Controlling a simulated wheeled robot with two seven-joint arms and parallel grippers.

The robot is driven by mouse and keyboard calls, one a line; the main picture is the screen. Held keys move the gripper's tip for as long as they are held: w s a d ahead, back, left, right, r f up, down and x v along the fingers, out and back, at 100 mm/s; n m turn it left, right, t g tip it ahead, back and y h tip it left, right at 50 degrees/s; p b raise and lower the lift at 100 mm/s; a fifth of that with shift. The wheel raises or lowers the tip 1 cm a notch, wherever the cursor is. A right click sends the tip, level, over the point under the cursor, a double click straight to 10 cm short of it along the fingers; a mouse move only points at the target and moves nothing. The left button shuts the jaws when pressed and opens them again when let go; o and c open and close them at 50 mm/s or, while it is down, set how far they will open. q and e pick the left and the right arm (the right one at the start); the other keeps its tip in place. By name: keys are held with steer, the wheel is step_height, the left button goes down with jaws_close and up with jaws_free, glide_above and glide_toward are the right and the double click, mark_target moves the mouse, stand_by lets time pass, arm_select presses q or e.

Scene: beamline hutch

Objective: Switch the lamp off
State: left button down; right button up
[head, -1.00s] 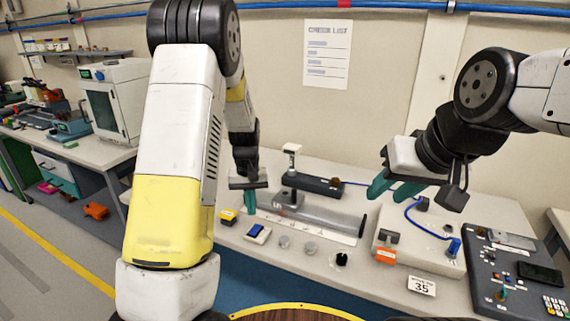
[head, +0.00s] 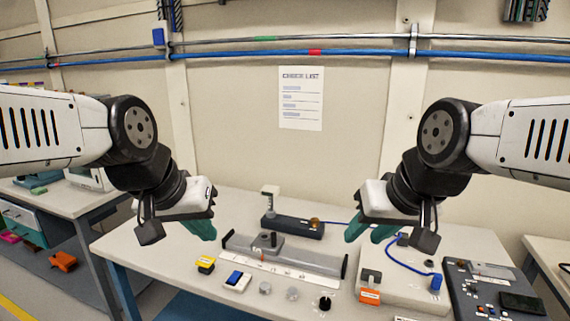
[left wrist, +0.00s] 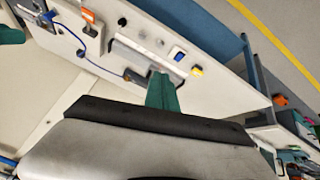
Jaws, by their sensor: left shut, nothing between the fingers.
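A white box with a blue rocker (head: 237,281) sits at the bench's front edge; it also shows in the left wrist view (left wrist: 177,54). Left of it is a small yellow-and-black box (head: 205,265). I cannot tell which way the rocker is tipped. Behind them a dark bar (head: 290,226) carries a white-topped post (head: 270,196) and a small amber piece (head: 315,223); I cannot tell whether any lamp is lit. My left gripper (head: 204,229) is shut and empty, raised behind and left of the boxes. My right gripper (head: 371,229) is open and empty, above the bench on the right.
Round knobs (head: 292,294) stand at the front edge. A dark control panel (head: 492,290) is at right.

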arm_select(q)
steer(key=shift+s, duration=0.55)
